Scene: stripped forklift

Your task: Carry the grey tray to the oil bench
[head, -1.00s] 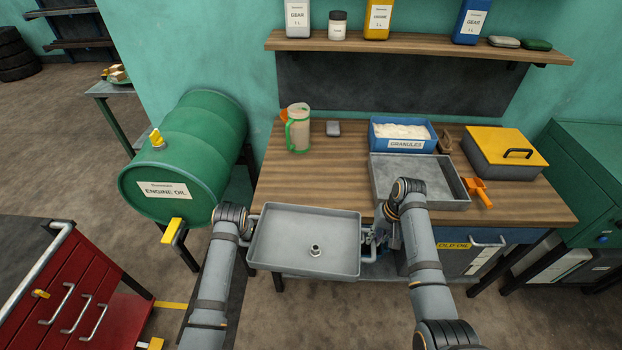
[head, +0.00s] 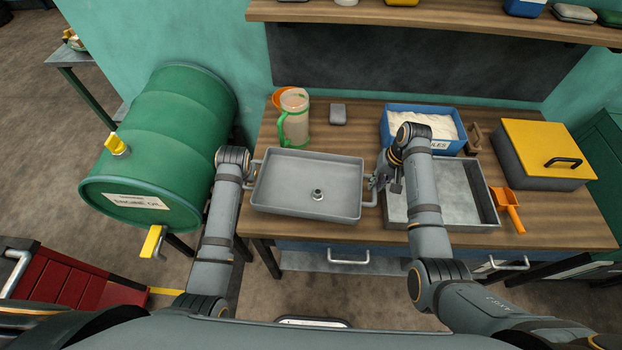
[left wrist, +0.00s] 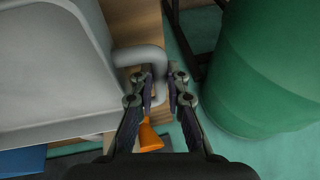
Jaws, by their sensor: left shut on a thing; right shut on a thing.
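My right gripper (head: 376,187) is shut on the tray's right handle. In the left wrist view my left gripper (left wrist: 158,82) is shut on the tray's bent left handle (left wrist: 143,55). In the head view my left wrist mostly hides the left jaws.
A jug (head: 293,120) and a grey block (head: 338,114) stand behind the tray. A second grey tray (head: 465,185), a blue granules box (head: 395,112), an orange scoop (head: 508,205) and a yellow-lidded box (head: 545,150) fill the right. A green oil drum (head: 170,120) lies left.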

